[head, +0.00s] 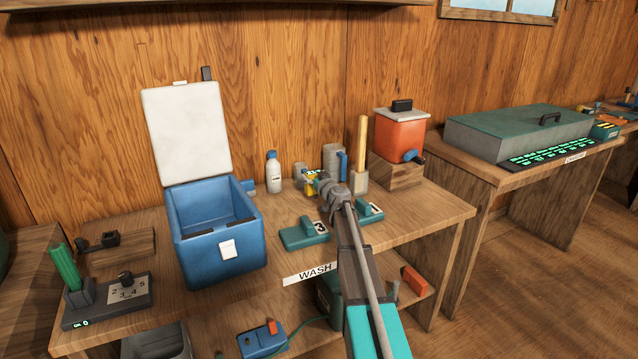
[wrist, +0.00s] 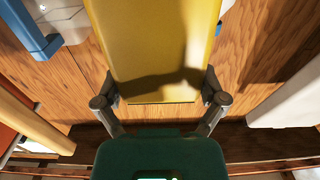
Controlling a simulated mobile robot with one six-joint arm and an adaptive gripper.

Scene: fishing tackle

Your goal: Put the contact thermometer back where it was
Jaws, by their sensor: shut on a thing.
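My gripper (head: 320,182) is at the back of the wash bench, right of the white bottle, with my forearm reaching in from the front. It is shut on a yellow thing, which I take to be the contact thermometer (head: 311,188); only a small part of it shows in the head view. In the wrist view its broad yellow face (wrist: 150,45) is between the two fingers (wrist: 160,98). A dark green part with a small lit spot fills the bottom of that view; I cannot tell whether it belongs to the thermometer. I cannot tell whether the thermometer touches the bench.
Near my gripper stand a white bottle (head: 273,172), a grey ribbed container (head: 333,160), a wooden-handled tool (head: 361,150) and an orange dispenser (head: 399,138). Green blocks (head: 300,237) lie in front. An open blue cooler (head: 216,262) stands left. The bench's front right corner is clear.

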